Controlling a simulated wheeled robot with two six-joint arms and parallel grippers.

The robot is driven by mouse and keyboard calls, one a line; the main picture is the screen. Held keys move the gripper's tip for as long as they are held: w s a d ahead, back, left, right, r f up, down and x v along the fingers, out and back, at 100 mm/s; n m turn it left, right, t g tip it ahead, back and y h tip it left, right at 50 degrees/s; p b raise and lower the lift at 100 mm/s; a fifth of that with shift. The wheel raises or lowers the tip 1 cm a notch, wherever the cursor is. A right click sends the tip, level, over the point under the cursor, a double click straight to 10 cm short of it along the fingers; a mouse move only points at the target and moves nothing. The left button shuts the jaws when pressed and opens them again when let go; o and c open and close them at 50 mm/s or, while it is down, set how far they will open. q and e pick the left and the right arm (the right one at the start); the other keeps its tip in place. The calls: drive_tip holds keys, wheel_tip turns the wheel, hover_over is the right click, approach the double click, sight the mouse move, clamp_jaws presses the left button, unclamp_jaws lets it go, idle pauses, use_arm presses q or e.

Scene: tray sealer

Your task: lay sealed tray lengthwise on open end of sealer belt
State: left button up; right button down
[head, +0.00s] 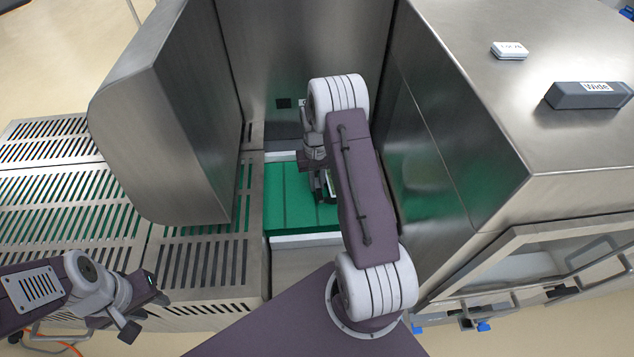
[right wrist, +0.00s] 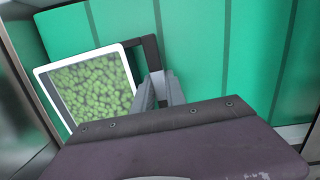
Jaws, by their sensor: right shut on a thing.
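The sealed tray (right wrist: 90,88) has a white rim and round green contents. In the right wrist view it is over the green sealer belt (right wrist: 200,40), turned at an angle to the belt's dark cross lines. In the head view my right gripper (head: 322,185) is low over the belt (head: 288,190), and my arm hides most of the tray. Whether the tray touches the belt I cannot tell. My left gripper (head: 142,312) is away at the lower left, apart from the tray; its jaw opening is unclear.
A steel hood (head: 165,110) stands left of the open belt section, and the sealer housing (head: 440,120) rises close on the right. Slotted covers (head: 70,200) lie over the belt at left. A grey block marked "Wide" (head: 588,95) and a small white block (head: 510,50) sit on the housing.

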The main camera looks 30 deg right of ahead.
drive_tip(key=shift+w, duration=0.1)
idle(0.6)
drive_tip(key=c, duration=1.3)
unclamp_jaws()
drive_tip(key=c, duration=0.3)
wheel_tip(320, 180, up, 7)
drive_tip(key=p, duration=0.6)
drive_tip(key=shift+r, duration=0.1)
